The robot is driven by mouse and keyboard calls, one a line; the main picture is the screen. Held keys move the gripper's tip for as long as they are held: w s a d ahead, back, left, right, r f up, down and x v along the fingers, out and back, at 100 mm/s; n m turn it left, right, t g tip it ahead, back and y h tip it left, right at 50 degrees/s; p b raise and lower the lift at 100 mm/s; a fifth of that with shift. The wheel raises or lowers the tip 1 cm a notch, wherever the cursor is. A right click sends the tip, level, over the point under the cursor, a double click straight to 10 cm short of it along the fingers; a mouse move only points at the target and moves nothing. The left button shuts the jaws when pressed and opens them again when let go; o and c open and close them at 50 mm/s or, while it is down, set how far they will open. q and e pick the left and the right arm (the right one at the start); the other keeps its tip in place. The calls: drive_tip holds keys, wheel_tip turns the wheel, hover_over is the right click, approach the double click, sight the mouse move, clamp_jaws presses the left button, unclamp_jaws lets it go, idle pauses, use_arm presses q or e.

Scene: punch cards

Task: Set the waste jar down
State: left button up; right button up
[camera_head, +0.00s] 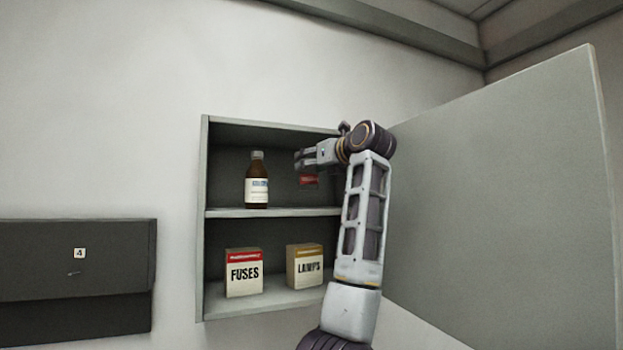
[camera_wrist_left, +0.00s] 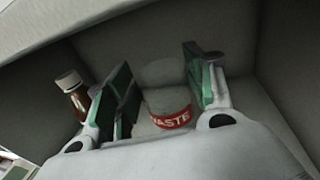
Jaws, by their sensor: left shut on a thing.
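The waste jar (camera_wrist_left: 168,101) is pale with a red label reading WASTE. In the left wrist view it stands between the two green-padded fingers of my left gripper (camera_wrist_left: 160,85), which is shut on it. In the head view my left gripper (camera_head: 302,160) reaches into the upper compartment of the wall cabinet (camera_head: 204,250), and the jar's red label (camera_head: 309,181) shows just below the fingers. The jar is above the middle shelf (camera_head: 275,212), right of a brown bottle. I cannot tell whether its base touches the shelf. My right gripper is not in view.
The brown bottle (camera_head: 257,182) stands on the same shelf. A FUSES box (camera_head: 244,274) and a LAMPS box (camera_head: 305,266) stand in the lower compartment. The cabinet door (camera_head: 500,190) is open at the right. A dark panel (camera_head: 75,275) marked 4 is at the left.

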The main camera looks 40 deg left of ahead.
sight(314, 174)
use_arm(q)
drive_tip(key=shift+f, duration=0.45)
drive_tip(key=shift+f, duration=0.1)
drive_tip(key=shift+f, duration=1.25)
drive_tip(key=shift+w+a+f+p, duration=0.1)
drive_tip(key=shift+a+f+p, duration=0.1)
drive_tip(key=shift+f+p, duration=0.3)
drive_tip(key=shift+r, duration=0.1)
drive_tip(key=shift+f, duration=0.2)
drive_tip(key=o, duration=1.2)
drive_tip(key=shift+r, duration=0.15)
